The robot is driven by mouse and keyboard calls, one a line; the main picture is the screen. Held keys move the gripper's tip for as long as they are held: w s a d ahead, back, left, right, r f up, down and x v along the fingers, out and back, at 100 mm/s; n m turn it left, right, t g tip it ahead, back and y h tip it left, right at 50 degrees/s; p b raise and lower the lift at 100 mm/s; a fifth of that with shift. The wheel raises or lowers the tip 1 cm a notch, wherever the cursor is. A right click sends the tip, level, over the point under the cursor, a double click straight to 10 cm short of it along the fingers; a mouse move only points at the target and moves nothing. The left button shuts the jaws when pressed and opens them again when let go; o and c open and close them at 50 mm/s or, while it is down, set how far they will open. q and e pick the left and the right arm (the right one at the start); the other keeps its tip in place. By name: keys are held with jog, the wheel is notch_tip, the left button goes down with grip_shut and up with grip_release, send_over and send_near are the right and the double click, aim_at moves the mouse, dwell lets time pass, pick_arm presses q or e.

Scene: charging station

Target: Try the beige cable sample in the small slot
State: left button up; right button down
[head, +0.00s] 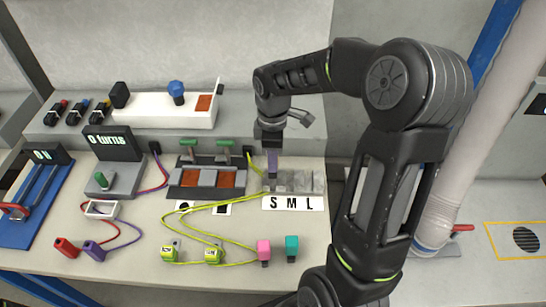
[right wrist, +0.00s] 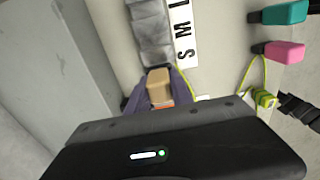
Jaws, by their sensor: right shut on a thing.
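My right gripper (head: 272,165) points down at the left, S end of the grey slot block (head: 305,181). In the right wrist view its purple-grey fingers (right wrist: 158,97) are shut on the beige cable sample (right wrist: 160,84). The sample lies at the S end of the block (right wrist: 151,38), beside the S M L label (right wrist: 186,35). In the head view the fingers hide the sample. I cannot tell whether its tip is inside the small slot. The label (head: 293,203) lies along the block's front. My left gripper is out of view.
A pink sample (head: 264,250) and a teal sample (head: 291,247) stand near the table's front. Yellow-green cables (head: 213,216) run left of the block to yellow connectors (head: 169,254). A switch unit (head: 205,180) stands close left. The table right of the teal sample is partly hidden by my arm.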

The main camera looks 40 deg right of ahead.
jog(key=shift+f+b, duration=0.65)
jog(key=shift+f, duration=0.3)
jog(key=shift+r, duration=0.15)
jog(key=shift+r+p, duration=0.5)
jog(key=shift+p, duration=0.05)
dwell(1.4)
jog(key=shift+f+b, duration=0.4)
jog(key=shift+f, duration=0.25)
jog(key=c, duration=1.1)
grip_release()
jog(key=shift+o, duration=0.2)
jog(key=shift+r, duration=0.15)
notch_tip(320, 180, up, 8)
jog(key=shift+f+b, duration=0.2)
jog(key=shift+b, duration=0.1)
